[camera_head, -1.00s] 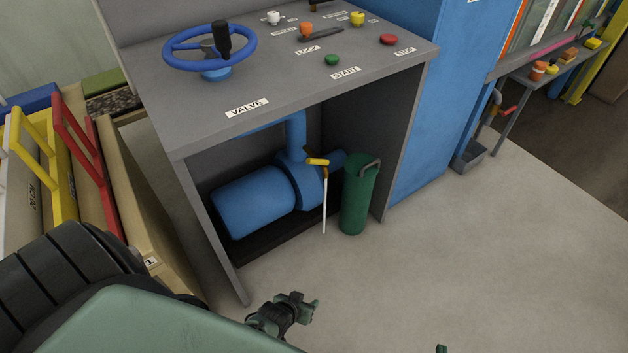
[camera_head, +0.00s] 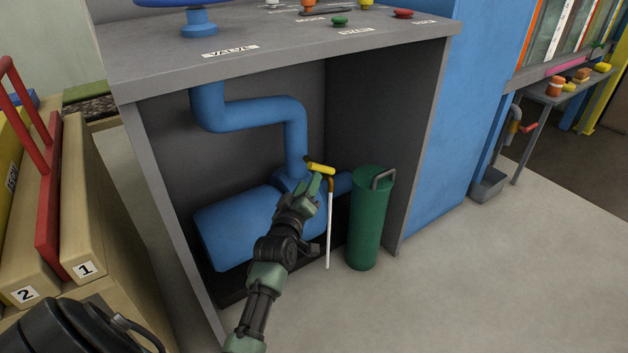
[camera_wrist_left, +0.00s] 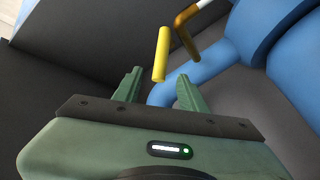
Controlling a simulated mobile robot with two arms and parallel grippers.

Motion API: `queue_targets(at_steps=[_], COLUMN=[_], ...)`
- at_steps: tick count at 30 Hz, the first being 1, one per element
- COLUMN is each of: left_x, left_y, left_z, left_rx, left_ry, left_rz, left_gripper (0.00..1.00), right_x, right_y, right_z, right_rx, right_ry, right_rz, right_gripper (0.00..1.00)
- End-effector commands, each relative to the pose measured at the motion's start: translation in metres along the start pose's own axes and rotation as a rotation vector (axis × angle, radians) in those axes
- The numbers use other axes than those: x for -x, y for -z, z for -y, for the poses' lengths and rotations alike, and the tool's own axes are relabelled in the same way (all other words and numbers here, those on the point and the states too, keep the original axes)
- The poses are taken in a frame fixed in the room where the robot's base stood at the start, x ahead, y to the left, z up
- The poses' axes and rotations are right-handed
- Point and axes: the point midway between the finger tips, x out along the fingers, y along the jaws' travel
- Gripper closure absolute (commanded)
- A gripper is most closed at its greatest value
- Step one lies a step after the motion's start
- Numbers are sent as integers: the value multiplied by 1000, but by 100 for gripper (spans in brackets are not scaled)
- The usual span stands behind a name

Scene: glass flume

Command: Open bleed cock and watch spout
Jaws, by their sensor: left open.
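The bleed cock's yellow lever (camera_head: 320,168) sits on the blue pump (camera_head: 240,225) under the bench. It also shows in the left wrist view (camera_wrist_left: 161,54), lying ahead of and between the fingertips. A brown bent spout (camera_head: 331,188) is beside the lever, also at the top of the wrist view (camera_wrist_left: 186,32). A thin white line (camera_head: 328,240) runs straight down from the spout; I cannot tell whether it is water. My left gripper (camera_head: 317,184) is open just below the lever, its fingers (camera_wrist_left: 158,88) apart with nothing gripped; contact is unclear. My right gripper is out of view.
A green cylinder (camera_head: 366,225) with a grey handle stands just right of the spout. The grey bench (camera_head: 290,50) overhangs the pump, with side panels left and right. Numbered boxes (camera_head: 85,230) stand at left. The floor (camera_head: 480,290) at front right is clear.

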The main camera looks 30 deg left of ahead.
Motion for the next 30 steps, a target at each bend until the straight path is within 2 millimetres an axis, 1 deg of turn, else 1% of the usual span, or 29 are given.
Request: queue_targets(at_steps=[1,3,9,13,21,22,23,24,26,30], left_x=[-10,-22,-49,-57,-59,-59,-58,-58,-58,-58], left_y=[-1,-2,-2,-1,-1,-1,-1,-1,-1,-1], left_z=[1,2,2,1,1,1,1,1,1,1], left_rx=[0,0,-2,-3,-3,-3,-3,-3,-3,-3], left_ry=[-2,-2,0,1,2,2,2,2,2,2], left_rz=[-3,-2,0,1,2,2,2,2,2,2], left_gripper=[59,59,59,59,59,64,72,84,100,100], right_x=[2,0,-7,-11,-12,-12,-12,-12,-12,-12], right_y=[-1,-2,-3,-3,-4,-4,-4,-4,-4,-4], right_z=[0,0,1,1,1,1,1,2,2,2], right_rx=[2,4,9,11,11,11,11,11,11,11], right_ry=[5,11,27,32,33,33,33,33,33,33], right_rz=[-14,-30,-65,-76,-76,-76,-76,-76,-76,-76], right_gripper=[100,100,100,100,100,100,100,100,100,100])
